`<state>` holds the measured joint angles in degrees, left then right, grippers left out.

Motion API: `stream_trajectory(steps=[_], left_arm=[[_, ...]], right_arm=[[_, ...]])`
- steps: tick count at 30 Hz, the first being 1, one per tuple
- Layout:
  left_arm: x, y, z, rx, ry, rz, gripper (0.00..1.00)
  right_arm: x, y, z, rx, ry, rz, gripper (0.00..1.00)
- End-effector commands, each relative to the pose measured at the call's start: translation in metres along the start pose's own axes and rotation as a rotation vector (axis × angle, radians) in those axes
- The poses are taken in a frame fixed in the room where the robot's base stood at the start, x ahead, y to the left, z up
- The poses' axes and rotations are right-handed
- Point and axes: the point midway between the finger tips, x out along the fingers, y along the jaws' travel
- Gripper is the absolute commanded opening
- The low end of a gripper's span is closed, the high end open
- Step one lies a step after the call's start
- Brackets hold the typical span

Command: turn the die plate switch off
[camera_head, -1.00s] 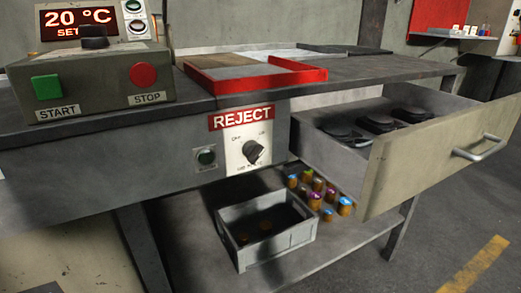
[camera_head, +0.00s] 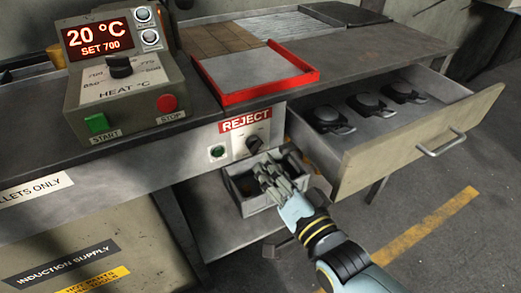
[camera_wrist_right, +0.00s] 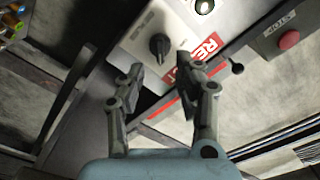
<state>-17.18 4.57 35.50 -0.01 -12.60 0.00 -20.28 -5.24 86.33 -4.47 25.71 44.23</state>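The die plate switch is a black rotary knob (camera_head: 254,144) on a white plate under the red REJECT label (camera_head: 245,122), on the bench front. The plate's small lettering is too blurred to read. In the right wrist view the knob (camera_wrist_right: 159,46) stands just beyond the fingertips, with nothing touching it. My right gripper (camera_head: 268,174) is below and in front of the knob in the head view. In the right wrist view the right gripper (camera_wrist_right: 160,72) has its fingers apart with nothing between them. My left gripper is out of view.
The open drawer (camera_head: 400,145) juts out on the right. A grey crate (camera_head: 238,192) stands on the shelf below. A red-edged tray (camera_head: 262,97) and the heat control box (camera_head: 125,98) are on the bench.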

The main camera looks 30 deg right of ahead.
Motion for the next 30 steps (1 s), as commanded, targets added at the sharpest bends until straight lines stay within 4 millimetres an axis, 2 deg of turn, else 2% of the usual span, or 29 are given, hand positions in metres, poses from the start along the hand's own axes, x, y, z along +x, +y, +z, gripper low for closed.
stream_trajectory(steps=[3,9,20,28,30], left_arm=[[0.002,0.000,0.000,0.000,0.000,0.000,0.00],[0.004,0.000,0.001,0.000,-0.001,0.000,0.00],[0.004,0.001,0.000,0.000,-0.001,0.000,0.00],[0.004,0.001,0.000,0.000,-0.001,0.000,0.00],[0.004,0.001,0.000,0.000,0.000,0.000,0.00]], right_arm=[[0.025,0.000,0.000,0.000,0.001,-0.001,0.34],[0.050,0.000,0.000,-0.001,-0.001,0.000,0.34],[0.057,0.000,0.000,-0.001,-0.001,0.001,0.34],[0.057,0.000,0.000,-0.001,-0.001,0.001,0.01],[0.057,0.000,0.000,-0.001,-0.001,0.001,0.00]])
